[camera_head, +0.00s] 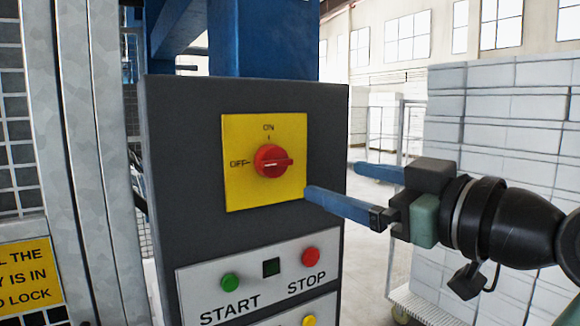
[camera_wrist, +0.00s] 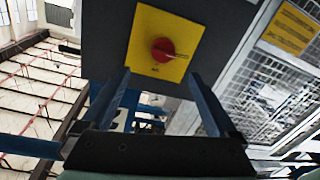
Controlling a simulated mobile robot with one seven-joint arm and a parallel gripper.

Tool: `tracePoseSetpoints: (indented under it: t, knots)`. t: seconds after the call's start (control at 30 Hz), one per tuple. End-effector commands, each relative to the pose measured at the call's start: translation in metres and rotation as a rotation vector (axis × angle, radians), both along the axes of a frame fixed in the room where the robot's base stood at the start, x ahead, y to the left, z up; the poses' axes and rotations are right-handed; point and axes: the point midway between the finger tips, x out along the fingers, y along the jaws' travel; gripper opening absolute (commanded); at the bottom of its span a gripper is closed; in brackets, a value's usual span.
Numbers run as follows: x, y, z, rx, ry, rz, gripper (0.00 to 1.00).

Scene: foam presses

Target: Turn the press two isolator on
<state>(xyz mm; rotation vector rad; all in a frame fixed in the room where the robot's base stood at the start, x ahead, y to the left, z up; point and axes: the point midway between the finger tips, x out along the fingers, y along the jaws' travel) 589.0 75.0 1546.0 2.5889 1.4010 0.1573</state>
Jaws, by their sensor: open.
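The isolator is a red rotary knob (camera_head: 271,161) on a yellow square plate (camera_head: 240,190), on the front of a dark grey control box (camera_head: 180,150). ON is printed above the knob and OFF to its left. The knob's handle lies about level, in line with the OFF mark. My gripper (camera_head: 332,180) is open and empty, its blue fingers spread to the right of the plate and pointing left towards the box. In the wrist view the knob (camera_wrist: 162,50) appears just beyond and between the fingertips (camera_wrist: 160,75), apart from them.
Below the isolator are a green START button (camera_head: 230,282) and a red STOP button (camera_head: 310,257). A mesh guard (camera_head: 22,110) with a yellow sign (camera_head: 28,275) stands at left. Stacked white foam blocks (camera_head: 500,130) on a cart stand behind my arm.

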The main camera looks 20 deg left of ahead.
Motion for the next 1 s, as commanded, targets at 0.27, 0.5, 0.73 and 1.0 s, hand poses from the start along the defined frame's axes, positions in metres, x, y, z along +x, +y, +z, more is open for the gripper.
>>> tracePoseSetpoints:
  t: [0.27, 0.5, 0.73, 1.0]
  knots:
    - [0.020, 0.034, 0.005, -0.001, 0.004, 0.014, 0.94]
    - [0.047, 0.076, 0.005, 0.001, 0.006, 0.012, 0.94]
    - [0.064, 0.102, 0.003, 0.000, 0.002, 0.009, 0.94]
    - [0.069, 0.108, 0.000, 0.000, 0.001, 0.007, 0.94]
